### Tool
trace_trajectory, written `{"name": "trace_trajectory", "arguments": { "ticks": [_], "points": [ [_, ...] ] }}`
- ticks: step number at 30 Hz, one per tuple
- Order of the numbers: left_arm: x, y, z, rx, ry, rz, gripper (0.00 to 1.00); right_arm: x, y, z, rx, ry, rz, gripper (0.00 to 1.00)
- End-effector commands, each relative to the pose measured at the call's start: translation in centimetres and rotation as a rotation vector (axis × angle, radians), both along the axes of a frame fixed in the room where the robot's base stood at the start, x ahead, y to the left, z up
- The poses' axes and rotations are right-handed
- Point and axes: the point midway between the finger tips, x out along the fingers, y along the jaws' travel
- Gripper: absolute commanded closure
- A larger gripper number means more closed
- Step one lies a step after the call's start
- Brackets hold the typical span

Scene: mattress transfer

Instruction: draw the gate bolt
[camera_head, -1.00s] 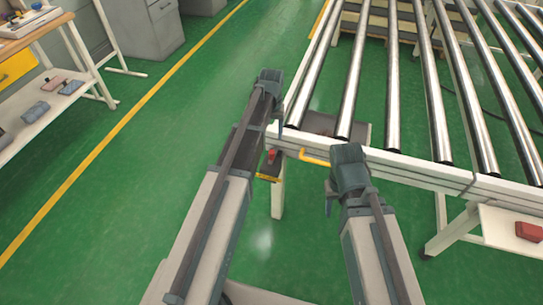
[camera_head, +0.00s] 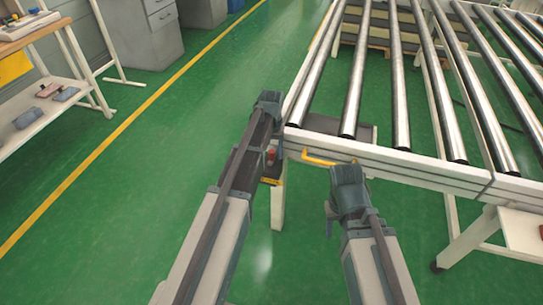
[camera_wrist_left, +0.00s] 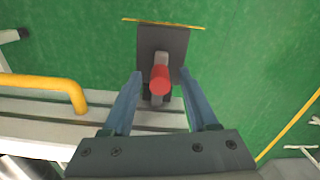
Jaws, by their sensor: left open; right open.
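The gate bolt shows in the left wrist view as a red-tipped knob (camera_wrist_left: 160,79) on a dark plate (camera_wrist_left: 176,43). In the head view the red knob (camera_head: 271,155) is small, beside my left gripper and partly hidden by it. My left gripper (camera_wrist_left: 161,75) is open; in its wrist view the knob lies between the fingertips, with no clear contact. It also shows in the head view (camera_head: 268,99). My right gripper (camera_head: 347,178) is near a yellow handle (camera_head: 318,160) on the conveyor's front rail; its fingers are hard to make out.
The roller conveyor (camera_head: 420,168) fills the right, its white frame standing on legs. The yellow handle also shows in the left wrist view (camera_wrist_left: 45,82). A shelf bench (camera_head: 50,108) stands at the left. Green floor between them is clear.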

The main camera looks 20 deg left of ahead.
Motion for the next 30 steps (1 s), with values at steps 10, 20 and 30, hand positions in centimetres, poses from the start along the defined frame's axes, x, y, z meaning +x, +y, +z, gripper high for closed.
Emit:
{"name": "trace_trajectory", "arguments": {
  "ticks": [10,20,30],
  "points": [
    [0.00,0.00,0.08,0.000,0.000,0.000,0.77,0.01,0.00,0.08,0.000,0.000,0.000,0.50],
    [0.00,0.00,0.07,0.000,0.000,0.000,1.00,0.00,-0.01,0.07,0.000,0.000,0.000,0.50],
    [0.00,0.00,0.07,0.000,0.000,0.000,1.00,0.00,-0.01,0.07,0.000,0.000,0.000,0.50]
  ]
}}
